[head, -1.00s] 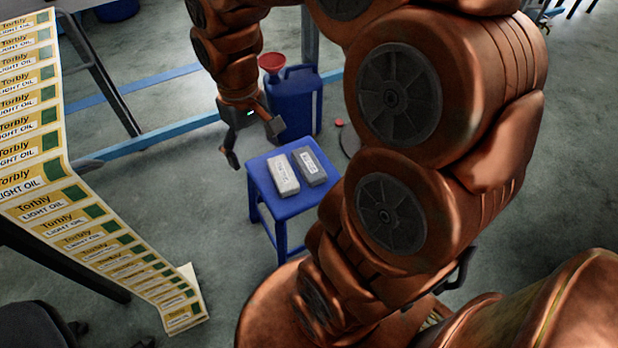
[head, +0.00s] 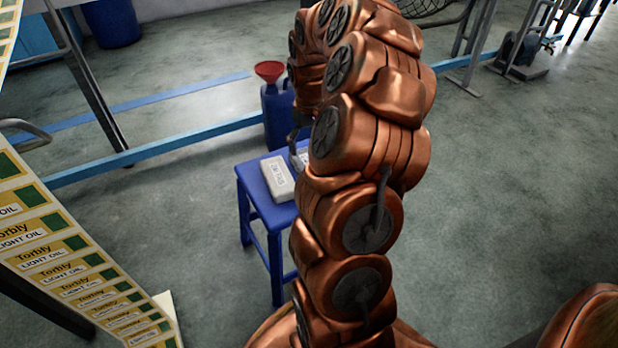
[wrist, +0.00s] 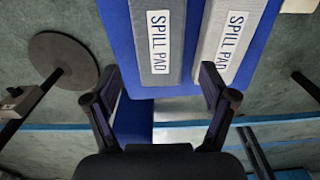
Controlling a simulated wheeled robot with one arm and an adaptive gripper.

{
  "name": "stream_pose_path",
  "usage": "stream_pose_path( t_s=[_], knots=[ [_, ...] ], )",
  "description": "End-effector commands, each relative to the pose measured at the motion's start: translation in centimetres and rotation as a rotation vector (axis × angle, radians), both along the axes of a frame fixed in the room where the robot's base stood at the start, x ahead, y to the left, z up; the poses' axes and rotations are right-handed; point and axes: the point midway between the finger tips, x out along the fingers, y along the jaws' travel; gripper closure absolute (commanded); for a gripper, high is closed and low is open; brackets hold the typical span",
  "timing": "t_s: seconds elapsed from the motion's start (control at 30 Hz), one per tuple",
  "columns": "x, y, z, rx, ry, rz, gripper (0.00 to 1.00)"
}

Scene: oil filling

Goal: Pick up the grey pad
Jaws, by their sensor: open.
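The grey pad (wrist: 178,45) is the darker of two bricks labelled SPILL PAD. In the wrist view it lies between and beyond my fingertips. In the head view my arm hides most of it. The lighter pad (head: 277,179) lies beside it, also seen in the wrist view (wrist: 228,45). Both lie on a small blue stool (head: 254,184). My gripper (wrist: 162,88) is open and empty, its fingers spread wider than the grey pad, with the right finger near the gap between the pads. I cannot tell its height. In the head view my arm largely hides the gripper.
A blue jug (head: 276,118) with a red funnel (head: 269,72) stands behind the stool. A blue floor-level beam (head: 160,148) runs behind. A strip of Light Oil labels (head: 75,265) is at the left. Open floor lies right of my arm.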

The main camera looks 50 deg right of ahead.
Motion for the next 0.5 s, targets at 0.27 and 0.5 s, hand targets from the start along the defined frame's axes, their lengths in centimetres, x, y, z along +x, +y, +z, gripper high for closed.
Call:
stream_pose_path(
  t_s=[0.27,0.5],
  knots=[
    [-0.1,-0.3,-2.7,0.000,0.003,-0.003,0.17],
    [-0.1,-0.1,-4.5,0.000,0.002,-0.003,0.17]
  ],
)
